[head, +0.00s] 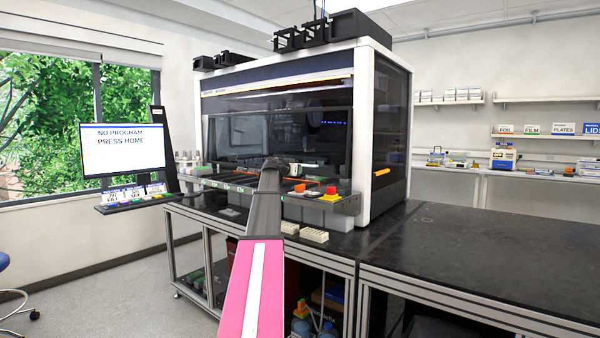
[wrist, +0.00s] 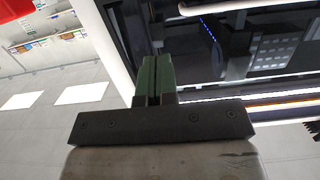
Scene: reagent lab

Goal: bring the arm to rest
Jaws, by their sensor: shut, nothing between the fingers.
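My arm shows in the head view, with a pink and white link at the bottom and a grey link reaching up toward the front of the large lab machine (head: 388,130). My gripper (wrist: 154,82) shows in the wrist view with its green fingers together and nothing between them. The fingers point toward the machine's glazed front, which fills the upper right of that view. In the head view I cannot make out the fingers, as the arm's end hides them against the machine. I cannot tell how far the fingertips are from the machine.
A screen (head: 124,150) reading "NO PROGRAM PRESS HOME" stands left of the machine. A red button (head: 330,191) is on the machine's front ledge. Two pale racks (head: 314,235) sit on the black bench (head: 480,250), which is mostly clear to the right. Floor is open at left.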

